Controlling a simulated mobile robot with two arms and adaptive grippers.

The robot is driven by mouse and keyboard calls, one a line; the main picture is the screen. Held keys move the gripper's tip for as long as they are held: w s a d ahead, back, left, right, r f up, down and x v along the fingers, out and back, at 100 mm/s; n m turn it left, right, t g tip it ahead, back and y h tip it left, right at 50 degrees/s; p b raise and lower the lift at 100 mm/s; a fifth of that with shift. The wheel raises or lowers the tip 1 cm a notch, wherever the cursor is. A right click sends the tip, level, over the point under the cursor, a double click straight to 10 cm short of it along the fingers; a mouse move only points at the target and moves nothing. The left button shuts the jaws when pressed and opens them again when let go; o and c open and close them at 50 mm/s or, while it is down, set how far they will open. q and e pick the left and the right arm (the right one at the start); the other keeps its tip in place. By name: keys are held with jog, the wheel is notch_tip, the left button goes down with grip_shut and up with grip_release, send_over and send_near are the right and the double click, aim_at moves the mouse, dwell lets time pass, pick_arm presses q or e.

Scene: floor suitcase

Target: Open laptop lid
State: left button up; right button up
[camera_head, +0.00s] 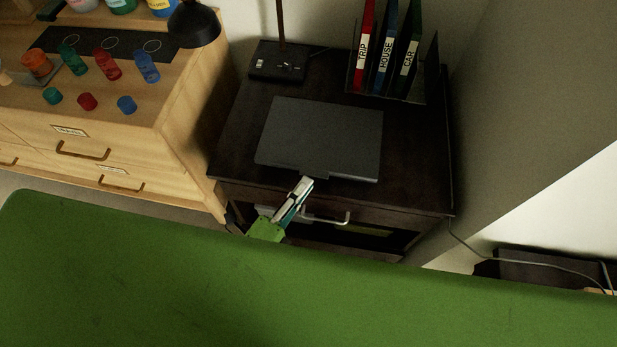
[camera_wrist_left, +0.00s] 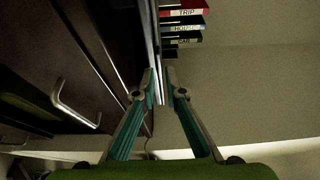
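The dark grey laptop (camera_head: 320,137) lies closed and flat on the small dark desk. In the left wrist view its thin edge (camera_wrist_left: 157,30) shows on end, just beyond the fingertips. My left gripper (camera_head: 305,182) is at the laptop's front edge, reaching in from the front. In the left wrist view its two fingers (camera_wrist_left: 161,75) stand a narrow gap apart, with the laptop edge near that gap. Nothing is seen clamped, and I cannot tell whether a fingertip touches the lid. My right gripper is not in view.
Binders (camera_head: 385,50) stand in a holder at the desk's back right. A lamp base (camera_head: 278,62) sits behind the laptop. A drawer handle (camera_head: 326,218) juts from the desk front below my gripper. A wooden cabinet (camera_head: 100,130) with bottles and caps stands left.

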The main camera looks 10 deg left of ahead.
pick_arm(q)
jog(key=shift+x, duration=1.3)
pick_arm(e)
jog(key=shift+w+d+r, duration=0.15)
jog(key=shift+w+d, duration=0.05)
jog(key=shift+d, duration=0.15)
pick_arm(q)
grip_shut()
